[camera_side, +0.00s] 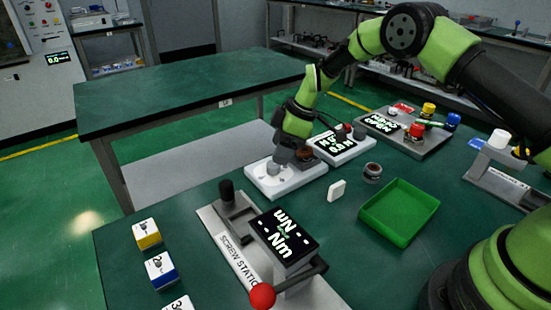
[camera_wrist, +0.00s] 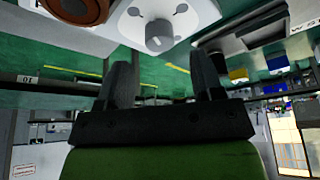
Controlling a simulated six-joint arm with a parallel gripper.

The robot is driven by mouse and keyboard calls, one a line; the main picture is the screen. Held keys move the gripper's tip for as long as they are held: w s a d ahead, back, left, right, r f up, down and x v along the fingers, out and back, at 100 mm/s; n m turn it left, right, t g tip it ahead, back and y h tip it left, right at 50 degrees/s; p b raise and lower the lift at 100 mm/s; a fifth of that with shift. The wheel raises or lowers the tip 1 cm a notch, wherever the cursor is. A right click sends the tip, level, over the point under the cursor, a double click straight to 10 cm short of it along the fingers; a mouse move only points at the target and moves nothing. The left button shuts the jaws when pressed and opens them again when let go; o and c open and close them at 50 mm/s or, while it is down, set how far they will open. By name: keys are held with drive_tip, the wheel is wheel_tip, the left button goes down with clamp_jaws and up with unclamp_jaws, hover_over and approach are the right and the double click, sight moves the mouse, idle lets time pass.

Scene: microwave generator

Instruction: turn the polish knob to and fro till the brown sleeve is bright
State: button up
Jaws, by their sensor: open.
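A white station (camera_side: 290,184) stands on the green bench, below my gripper (camera_side: 284,155) in the side view. Its grey knob (camera_wrist: 158,35) shows at the top of the wrist view, with a pale pointer mark. The brown sleeve (camera_wrist: 78,8) is at the upper left of the wrist view, partly cut off by the frame edge. It shows as a small dark brown patch (camera_side: 305,154) beside my gripper in the side view. My gripper (camera_wrist: 163,68) is open, its two fingers apart with nothing between them. The knob appears beyond the gap between the fingertips. I cannot tell the exact distance.
A display box (camera_side: 340,146) stands behind the station at the right. A white block (camera_side: 336,190), a grey ring-shaped part (camera_side: 372,172) and a green tray (camera_side: 400,212) lie to the right. The screw station (camera_side: 232,240) is in front. Numbered boxes (camera_side: 160,270) stand at the left.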

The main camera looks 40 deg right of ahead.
sight(273, 168)
drive_tip(key=v, duration=0.5)
drive_tip(key=shift+r, duration=0.15)
drive_tip(key=a+f+m, duration=0.1)
drive_tip(key=f, duration=0.2)
drive_tip(key=w+a+f+m+h, duration=0.1)
drive_tip(key=f+m, duration=0.1)
drive_tip(key=f, duration=0.1)
drive_tip(key=w+a+f+m+t, duration=0.1)
drive_tip(key=f, duration=0.2)
drive_tip(key=shift+w+f+m, duration=0.15)
drive_tip(key=shift+m, duration=0.15)
drive_tip(key=shift+h, duration=0.3)
drive_tip(key=c, duration=0.9)
